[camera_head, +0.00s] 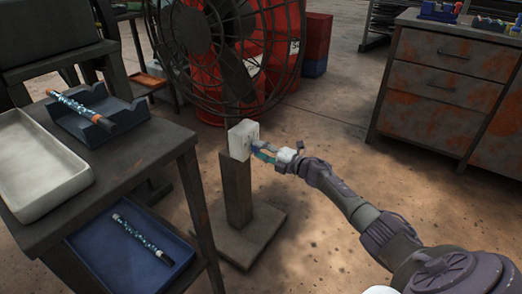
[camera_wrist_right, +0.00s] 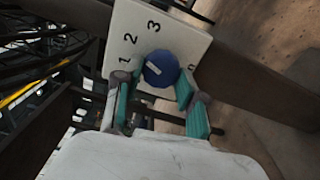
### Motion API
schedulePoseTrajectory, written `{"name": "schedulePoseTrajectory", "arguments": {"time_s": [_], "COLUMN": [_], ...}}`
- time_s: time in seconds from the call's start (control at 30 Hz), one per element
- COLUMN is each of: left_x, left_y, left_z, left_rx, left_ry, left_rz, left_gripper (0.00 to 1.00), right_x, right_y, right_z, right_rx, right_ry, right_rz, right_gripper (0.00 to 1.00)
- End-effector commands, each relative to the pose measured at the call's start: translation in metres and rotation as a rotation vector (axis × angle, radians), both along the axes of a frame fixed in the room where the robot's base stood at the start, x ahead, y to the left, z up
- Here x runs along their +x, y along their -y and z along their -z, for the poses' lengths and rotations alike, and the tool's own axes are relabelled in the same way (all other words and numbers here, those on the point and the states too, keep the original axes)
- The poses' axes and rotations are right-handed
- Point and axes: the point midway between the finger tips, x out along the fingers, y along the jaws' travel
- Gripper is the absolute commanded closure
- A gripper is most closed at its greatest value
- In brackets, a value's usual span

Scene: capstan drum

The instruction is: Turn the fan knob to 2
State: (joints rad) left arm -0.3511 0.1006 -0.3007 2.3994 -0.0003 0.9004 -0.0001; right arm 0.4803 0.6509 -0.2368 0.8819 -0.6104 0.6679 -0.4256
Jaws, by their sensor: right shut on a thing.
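The white fan control box (camera_head: 241,139) sits on top of a post below the fan (camera_head: 190,28). In the right wrist view its panel (camera_wrist_right: 172,31) carries the printed numbers 1, 2 and 3 and a partly hidden mark at the right. The blue fan knob (camera_wrist_right: 163,70) has a small white pointer mark on its left part; the exact number it points to is hard to tell. My right gripper (camera_head: 263,152) is at the box's front, its teal fingers (camera_wrist_right: 152,88) closed on opposite sides of the knob. My left gripper is not in view.
A dark table (camera_head: 146,152) at the left bears a white tray (camera_head: 77,178) and a blue holder (camera_head: 71,124) with a patterned rod. A blue tray (camera_head: 108,262) lies on its lower shelf. A rusty drawer cabinet (camera_head: 443,85) stands right. Floor between is clear.

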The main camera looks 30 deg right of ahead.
Motion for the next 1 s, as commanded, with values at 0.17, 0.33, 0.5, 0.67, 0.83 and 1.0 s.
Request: {"name": "schedulePoseTrajectory", "arguments": {"time_s": [0.17, 0.33, 0.5, 0.67, 0.83, 1.0], "left_x": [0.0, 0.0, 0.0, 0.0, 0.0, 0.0], "left_y": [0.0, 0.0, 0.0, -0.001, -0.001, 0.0], "left_z": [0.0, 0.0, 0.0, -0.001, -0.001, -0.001], "left_rx": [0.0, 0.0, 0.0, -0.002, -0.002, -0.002], "left_ry": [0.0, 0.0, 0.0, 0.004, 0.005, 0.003], "left_rz": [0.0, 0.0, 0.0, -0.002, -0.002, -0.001], "left_gripper": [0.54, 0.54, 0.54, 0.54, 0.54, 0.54], "right_x": [0.0, 0.0, 0.0, 0.0, -0.011, -0.041], "right_y": [0.001, 0.001, 0.001, 0.0, 0.006, 0.017], "right_z": [0.001, 0.001, 0.0, 0.0, 0.002, 0.003], "right_rx": [0.0, -0.002, -0.001, -0.002, -0.004, -0.006], "right_ry": [-0.001, -0.001, 0.0, 0.0, -0.001, -0.005], "right_rz": [0.002, 0.002, 0.001, 0.001, 0.002, 0.002], "right_gripper": [0.94, 0.43, 0.34, 0.34, 0.34, 0.34]}}
